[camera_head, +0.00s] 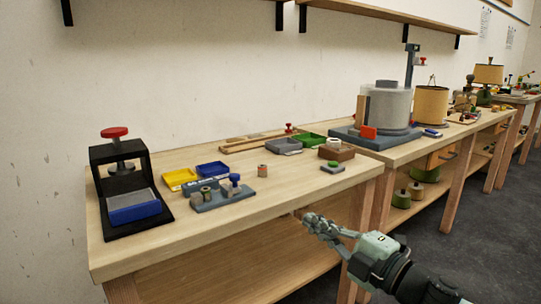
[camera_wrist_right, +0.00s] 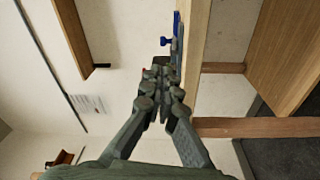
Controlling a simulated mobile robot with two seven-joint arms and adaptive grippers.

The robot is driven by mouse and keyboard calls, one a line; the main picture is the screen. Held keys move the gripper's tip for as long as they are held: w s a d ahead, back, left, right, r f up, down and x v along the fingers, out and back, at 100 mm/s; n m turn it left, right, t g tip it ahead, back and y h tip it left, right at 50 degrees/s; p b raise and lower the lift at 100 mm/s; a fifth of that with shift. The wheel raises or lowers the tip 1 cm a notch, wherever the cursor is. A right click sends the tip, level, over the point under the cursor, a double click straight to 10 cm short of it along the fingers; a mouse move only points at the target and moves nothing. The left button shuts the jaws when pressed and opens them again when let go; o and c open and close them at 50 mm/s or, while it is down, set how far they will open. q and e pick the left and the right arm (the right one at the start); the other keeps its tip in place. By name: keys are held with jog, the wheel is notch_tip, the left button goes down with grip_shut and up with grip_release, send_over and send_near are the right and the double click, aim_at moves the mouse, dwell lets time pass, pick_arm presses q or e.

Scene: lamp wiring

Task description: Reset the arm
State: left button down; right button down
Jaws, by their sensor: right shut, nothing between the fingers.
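My right gripper (camera_head: 312,219) is shut and empty. In the head view it is in front of the near workbench's front edge, right of centre, pointing left. The right wrist view shows its closed fingers (camera_wrist_right: 162,75) with the bench edge (camera_wrist_right: 195,45) beyond and to their right. The near workbench (camera_head: 240,222) carries small trays and fixtures, all apart from the gripper. My left gripper is not in either view.
A black press with a red knob (camera_head: 115,133) stands at the bench's left end. A yellow tray (camera_head: 179,179), a blue tray (camera_head: 212,169) and a grey fixture (camera_head: 222,199) lie mid-bench. A large grey cylinder (camera_head: 390,107) stands farther right. Open floor (camera_head: 450,240) lies right of the benches.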

jog(key=s+d+f+m+h, duration=0.1)
jog(key=d+f+m+h, duration=0.35)
jog(key=f, duration=0.25)
jog(key=d+f+m+g+h, duration=0.1)
jog(key=d+f+m+h, duration=0.2)
jog(key=f+m, duration=0.3)
jog(key=s+d+f+m+h, duration=0.1)
jog(key=d+f+m+h, duration=0.3)
jog(key=f, duration=0.4)
jog(key=s+d+f+m+g, duration=0.2)
jog(key=s+f+g, duration=0.1)
jog(key=s+f, duration=0.3)
jog(key=s+d+f+m+g+h, duration=0.1)
jog(key=s+d+f+m+g, duration=0.1)
jog(key=s+f, duration=0.5)
jog(key=s+d+f+m+g+h, duration=0.1)
jog(key=s+f+g, duration=0.4)
jog(key=s, duration=0.6)
notch_tip(320, 180, down, 2)
jog(key=shift+s+d+f+m, duration=0.15)
jog(key=shift+d+m, duration=0.45)
jog(key=shift+m, duration=0.45)
